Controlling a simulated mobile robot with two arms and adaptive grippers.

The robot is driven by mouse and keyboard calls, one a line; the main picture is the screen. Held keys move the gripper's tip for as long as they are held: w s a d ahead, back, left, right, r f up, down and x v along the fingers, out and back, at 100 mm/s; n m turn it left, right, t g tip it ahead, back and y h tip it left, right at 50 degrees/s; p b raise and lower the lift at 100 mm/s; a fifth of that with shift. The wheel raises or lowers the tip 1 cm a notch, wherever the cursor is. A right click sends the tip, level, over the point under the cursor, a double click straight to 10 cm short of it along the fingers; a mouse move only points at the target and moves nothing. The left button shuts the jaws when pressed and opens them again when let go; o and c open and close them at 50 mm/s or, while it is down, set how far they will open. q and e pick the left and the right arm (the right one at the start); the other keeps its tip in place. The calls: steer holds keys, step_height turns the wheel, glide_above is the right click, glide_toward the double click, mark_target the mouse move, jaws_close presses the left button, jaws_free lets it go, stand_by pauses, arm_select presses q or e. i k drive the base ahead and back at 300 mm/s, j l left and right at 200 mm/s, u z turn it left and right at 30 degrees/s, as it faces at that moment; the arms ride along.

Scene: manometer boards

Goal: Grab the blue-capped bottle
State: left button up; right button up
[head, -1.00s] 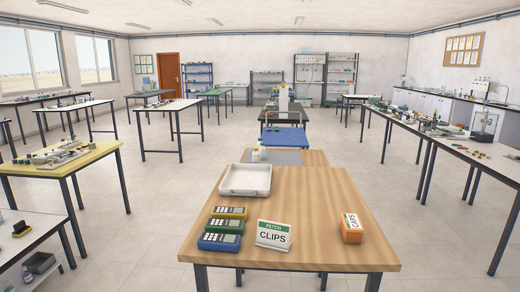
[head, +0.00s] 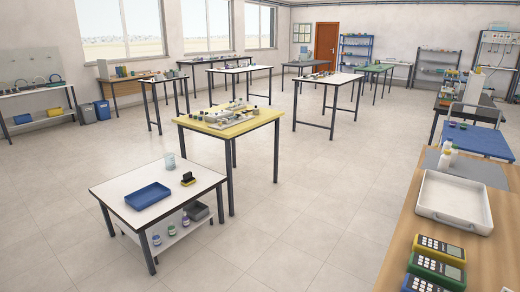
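Small bottles or jars stand on the lower shelf of a low white table (head: 125,190) at the left. One jar (head: 156,240) is near the shelf's left end and another (head: 185,220) is farther right; both are small, and their cap colours are hard to tell. White bottles (head: 447,150) stand at the right, behind the white tray; I cannot make out a blue cap on them. Neither of my grippers is in view.
A blue tray (head: 148,195), a dark block and a clear beaker (head: 170,161) sit on the low table. A yellow table (head: 255,122) stands behind it. The wooden table (head: 405,235) at right holds a white tray (head: 426,208) and meters. Floor between is clear.

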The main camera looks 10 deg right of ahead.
mark_target(447, 145)
steer(key=i+j+u, duration=0.15)
steer(key=i+u, duration=0.5)
steer(key=i, duration=0.25)
